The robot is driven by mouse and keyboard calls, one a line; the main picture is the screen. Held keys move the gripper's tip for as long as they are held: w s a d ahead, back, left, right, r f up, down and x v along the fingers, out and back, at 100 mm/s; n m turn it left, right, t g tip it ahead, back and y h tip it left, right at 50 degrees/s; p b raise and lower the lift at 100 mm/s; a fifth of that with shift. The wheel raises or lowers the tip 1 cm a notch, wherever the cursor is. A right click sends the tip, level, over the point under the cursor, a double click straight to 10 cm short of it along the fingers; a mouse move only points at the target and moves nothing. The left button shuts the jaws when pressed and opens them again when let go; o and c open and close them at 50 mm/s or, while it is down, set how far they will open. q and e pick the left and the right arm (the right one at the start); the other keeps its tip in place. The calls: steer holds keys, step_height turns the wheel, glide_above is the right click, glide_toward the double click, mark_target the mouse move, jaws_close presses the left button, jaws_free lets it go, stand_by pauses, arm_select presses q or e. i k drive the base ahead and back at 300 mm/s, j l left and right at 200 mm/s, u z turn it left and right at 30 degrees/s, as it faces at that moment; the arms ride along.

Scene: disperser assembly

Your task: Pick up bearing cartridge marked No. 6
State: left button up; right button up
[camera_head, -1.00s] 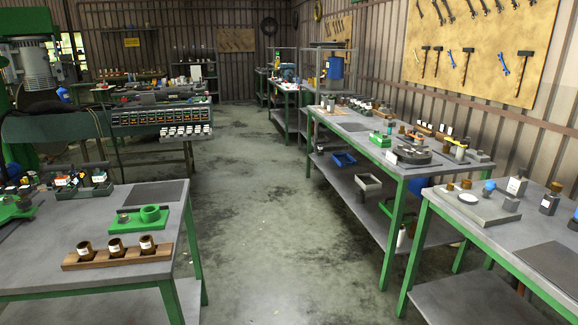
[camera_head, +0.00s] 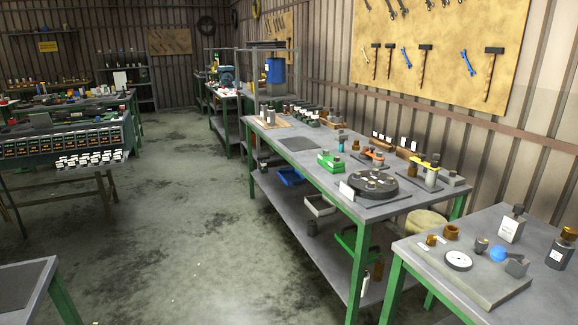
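I cannot make out a bearing cartridge marked No. 6; any number markings are too small to read. Several small parts with white labels (camera_head: 92,159) stand on a ledge of the long bench at the left. More dark labelled parts (camera_head: 318,116) stand in rows at the back of the middle workbench (camera_head: 345,207). A round dark fixture (camera_head: 372,184) with holes or seats lies near the front of that bench. Neither of my grippers shows in this view.
A near-right table (camera_head: 553,290) holds a plate (camera_head: 470,279) with small parts, and bottles. A table corner (camera_head: 25,285) shows at lower left. The floor (camera_head: 185,235) between the benches is clear. A stool (camera_head: 425,222) stands between the two right tables.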

mark_target(263, 108)
steer(key=i+j+u, duration=0.25)
steer(key=i, duration=0.55)
steer(key=i+u, duration=0.3)
steer(key=i, duration=0.45)
steer(key=i+l+u, duration=0.25)
steer(key=i, duration=0.5)
steer(key=i+j+z, duration=0.1)
steer(key=i, duration=0.45)
steer(key=i+j+z, duration=0.1)
steer(key=i, duration=0.5)
steer(key=i+j+z, duration=0.1)
steer(key=i, duration=0.45)
steer(key=i+j, duration=0.3)
steer(key=i, duration=0.25)
steer(key=z, duration=0.05)
